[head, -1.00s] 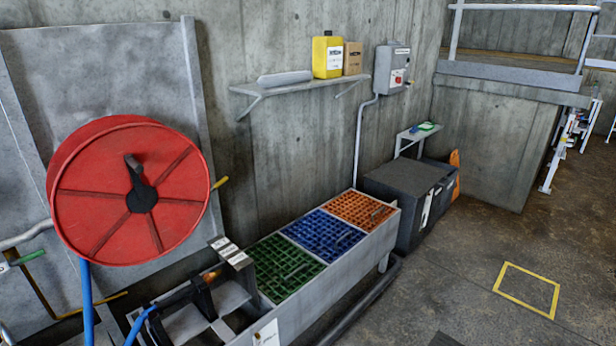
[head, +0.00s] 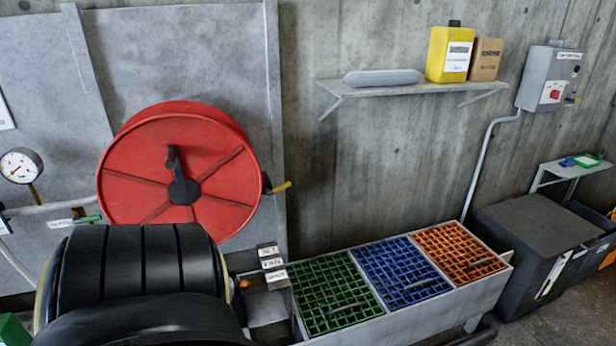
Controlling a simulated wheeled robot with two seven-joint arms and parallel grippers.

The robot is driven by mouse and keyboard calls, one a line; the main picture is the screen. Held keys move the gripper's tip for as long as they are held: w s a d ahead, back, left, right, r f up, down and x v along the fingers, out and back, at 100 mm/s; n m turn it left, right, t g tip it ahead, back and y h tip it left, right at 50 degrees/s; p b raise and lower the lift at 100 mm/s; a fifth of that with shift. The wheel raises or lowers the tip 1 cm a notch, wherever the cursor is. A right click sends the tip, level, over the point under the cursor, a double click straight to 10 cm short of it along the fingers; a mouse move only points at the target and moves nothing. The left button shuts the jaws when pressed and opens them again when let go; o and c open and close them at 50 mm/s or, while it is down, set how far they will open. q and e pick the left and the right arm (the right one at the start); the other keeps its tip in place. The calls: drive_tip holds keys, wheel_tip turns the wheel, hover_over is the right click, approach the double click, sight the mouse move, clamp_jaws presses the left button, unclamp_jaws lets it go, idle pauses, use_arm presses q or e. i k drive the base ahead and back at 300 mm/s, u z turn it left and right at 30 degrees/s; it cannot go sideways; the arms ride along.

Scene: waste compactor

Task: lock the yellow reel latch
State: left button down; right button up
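The red hose reel (head: 225,190) is mounted on the grey wall panel at left in the head view, with a black crank handle (head: 183,185) at its centre. A small yellow latch lever (head: 280,187) sticks out to the right from a dark mount at the reel's right edge, tilted slightly upward. I cannot tell from here whether the latch is locked. Neither of my grippers shows in the head view, and nothing is seen touching the latch.
Below the reel a large black rounded shape close to the camera blocks the lower left. A trough with green (head: 330,295), blue and orange grates stands along the wall at right. A shelf (head: 410,90) with a yellow canister (head: 449,55) hangs above. The wall right of the latch is clear.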

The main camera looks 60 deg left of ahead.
sight(268, 194)
drive_tip(key=u, duration=0.7)
drive_tip(key=i, duration=0.9)
drive_tip(key=u, duration=1)
